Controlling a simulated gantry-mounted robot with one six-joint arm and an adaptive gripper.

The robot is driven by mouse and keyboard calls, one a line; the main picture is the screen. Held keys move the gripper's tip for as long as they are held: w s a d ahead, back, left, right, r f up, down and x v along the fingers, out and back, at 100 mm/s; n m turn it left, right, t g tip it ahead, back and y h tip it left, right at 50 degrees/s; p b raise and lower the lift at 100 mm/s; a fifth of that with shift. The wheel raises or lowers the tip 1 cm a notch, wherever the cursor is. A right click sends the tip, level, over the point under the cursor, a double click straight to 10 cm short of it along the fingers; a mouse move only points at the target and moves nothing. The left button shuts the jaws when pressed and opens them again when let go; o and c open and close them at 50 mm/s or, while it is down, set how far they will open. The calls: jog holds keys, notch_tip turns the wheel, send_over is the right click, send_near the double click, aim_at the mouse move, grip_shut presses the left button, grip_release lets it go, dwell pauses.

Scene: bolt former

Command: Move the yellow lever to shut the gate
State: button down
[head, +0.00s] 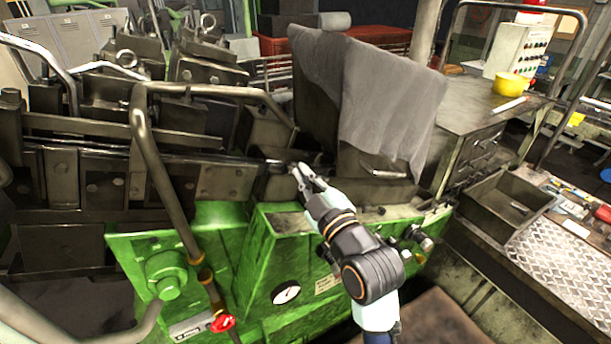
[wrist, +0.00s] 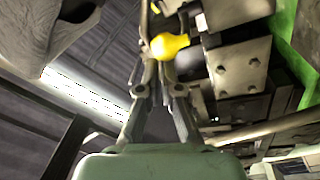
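The yellow lever's rounded knob (wrist: 168,46) shows in the wrist view, at the fingers of my gripper (wrist: 166,30). The fingers stand apart on either side of the knob, and I cannot tell whether they touch it. In the head view my gripper (head: 302,172) is at the dark machine parts above the green housing, pointing up and left. I cannot make out the yellow lever there. The gate is not clearly identifiable in either view.
A grey cloth (head: 375,95) hangs over the machine just behind and right of my gripper. A bent metal pipe (head: 150,165) rises at the left. The green housing (head: 290,255) lies below. A bolted metal block (wrist: 240,68) is close to the knob's right in the wrist view.

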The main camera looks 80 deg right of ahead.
jog(key=shift+s+d+f+g, duration=0.25)
jog(key=shift+d+f+g, duration=0.05)
jog(key=shift+f, duration=0.25)
notch_tip(320, 180, up, 5)
jog(key=w+a+p, duration=0.2)
jog(key=a+p, duration=0.1)
jog(key=p, duration=0.1)
jog(key=s+a+f+b, duration=0.4)
jog(key=s, duration=0.4)
jog(key=shift+s, duration=0.2)
jog(key=shift+w+a, duration=0.1)
jog(key=shift+a, duration=0.05)
